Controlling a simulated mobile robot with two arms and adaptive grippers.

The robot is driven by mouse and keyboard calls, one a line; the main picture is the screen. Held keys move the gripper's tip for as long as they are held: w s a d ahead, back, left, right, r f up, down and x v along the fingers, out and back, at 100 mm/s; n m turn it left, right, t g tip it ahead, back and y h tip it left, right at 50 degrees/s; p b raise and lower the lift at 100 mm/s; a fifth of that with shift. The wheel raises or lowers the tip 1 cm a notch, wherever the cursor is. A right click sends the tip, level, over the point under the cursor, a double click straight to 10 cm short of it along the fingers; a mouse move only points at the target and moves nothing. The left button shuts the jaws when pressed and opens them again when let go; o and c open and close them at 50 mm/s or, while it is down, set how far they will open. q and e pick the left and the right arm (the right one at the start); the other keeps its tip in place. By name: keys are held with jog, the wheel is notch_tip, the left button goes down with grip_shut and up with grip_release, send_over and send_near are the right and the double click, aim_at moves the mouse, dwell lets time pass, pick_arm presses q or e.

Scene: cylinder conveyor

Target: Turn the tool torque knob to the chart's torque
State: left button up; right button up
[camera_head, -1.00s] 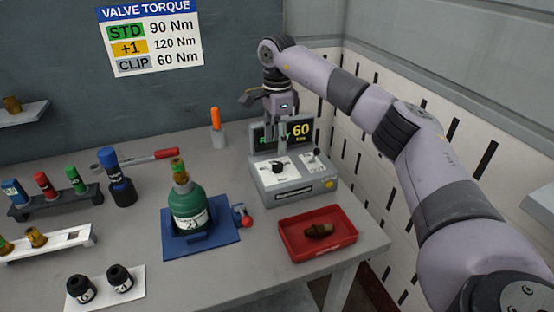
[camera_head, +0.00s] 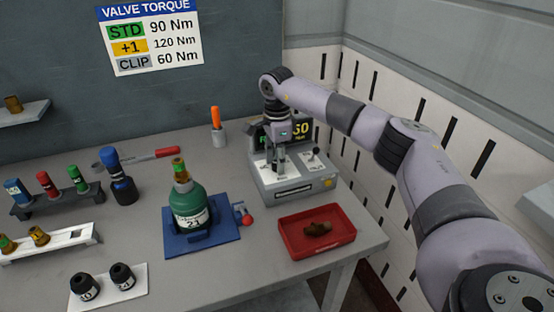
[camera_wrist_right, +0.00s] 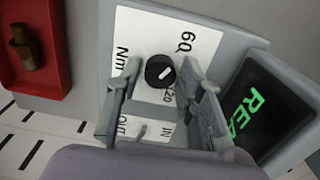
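The black torque knob (camera_wrist_right: 160,72) with a white pointer line sits on a white dial plate marked 60 and Nm, with another number partly covered, on the grey tool console (camera_head: 290,197). My right gripper (camera_head: 278,160) points down over this plate; in the right wrist view its open fingers (camera_wrist_right: 159,80) are on either side of the knob, apart from it. In the head view the gripper hides the knob. The torque chart (camera_head: 152,40) lists STD 90, +1 120, CLIP 60 Nm. My left gripper is not in view.
A small lever (camera_head: 315,155) stands right of the knob on the console. A red tray (camera_head: 290,246) with a brown valve (camera_head: 317,229) lies in front. A green cylinder (camera_head: 189,203) stands on a blue base (camera_head: 178,247) to the left. A torque wrench (camera_head: 152,156) lies behind.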

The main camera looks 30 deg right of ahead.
grip_shut()
jog(key=shift+r+m, duration=0.1)
jog(key=shift+m, duration=0.2)
jog(key=m+p, duration=0.1)
jog(key=m, duration=0.4)
jog(key=m+p, duration=0.1)
jog(key=m, duration=0.5)
dwell(0.4)
jog(key=shift+m, duration=0.3)
jog(key=shift+r, duration=0.1)
jog(key=shift+o, duration=1.8)
grip_release()
